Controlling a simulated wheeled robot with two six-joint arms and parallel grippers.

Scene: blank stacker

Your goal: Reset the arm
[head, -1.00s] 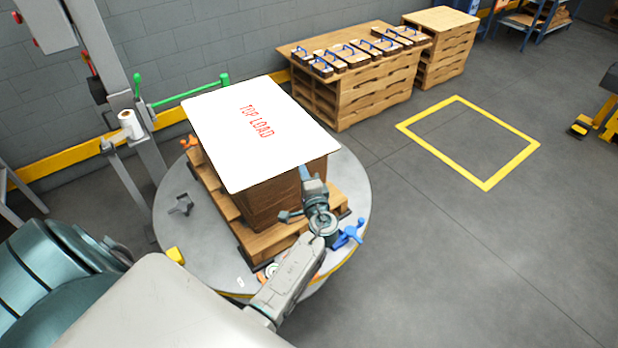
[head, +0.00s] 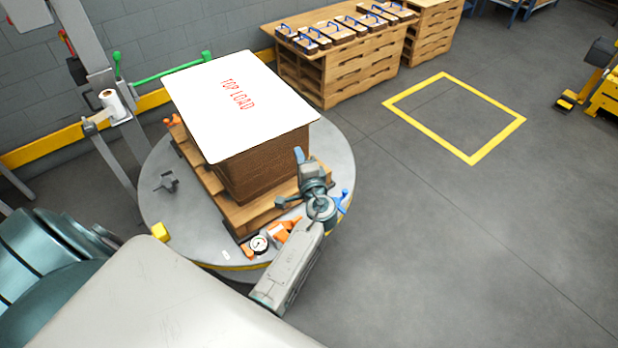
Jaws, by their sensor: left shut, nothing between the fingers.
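My left gripper (head: 298,155) is at the near right side of the stacked load, its narrow tip pointing up in the picture. It is shut and empty. In the picture it overlaps the lower right of the brown stack (head: 255,170); I cannot tell whether it touches. A white top sheet marked TOP LOAD (head: 200,110) lies flat on the stack. The stack stands on a wooden pallet (head: 262,213) on a round grey turntable (head: 155,200). My right gripper is not in view.
A blue clamp-like part (head: 345,200), an orange tool (head: 285,228) and a round gauge (head: 259,244) lie near my left arm.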

